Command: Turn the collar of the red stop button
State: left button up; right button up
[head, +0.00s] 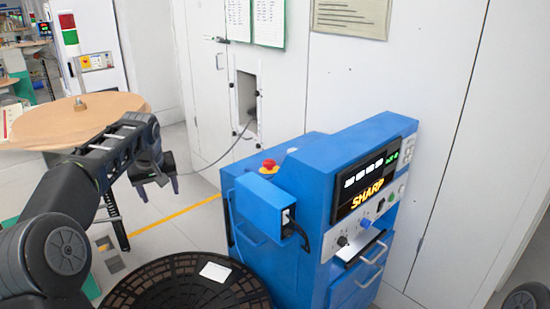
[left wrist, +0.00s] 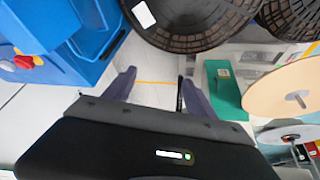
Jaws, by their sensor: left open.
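The red stop button (head: 269,166) sits on a yellow base on top of the blue machine (head: 300,165). In the left wrist view the red button (left wrist: 23,61) is at the far left, on the blue housing. Its collar is too small to make out. My left gripper (head: 159,190) is open and empty, to the left of the machine and clear of the button. In the left wrist view the open fingers of the left gripper (left wrist: 155,88) have only floor between them. My right gripper is not in view.
A blue box (head: 262,205) juts from the machine's left side. A dark slotted reel (head: 180,285) lies low in front. A tan disc (head: 75,120) stands behind my left arm. A grey cable (head: 215,160) runs from the wall opening. White panels stand behind.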

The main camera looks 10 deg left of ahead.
aim_at(269, 167)
jog(key=i+l, duration=1.15)
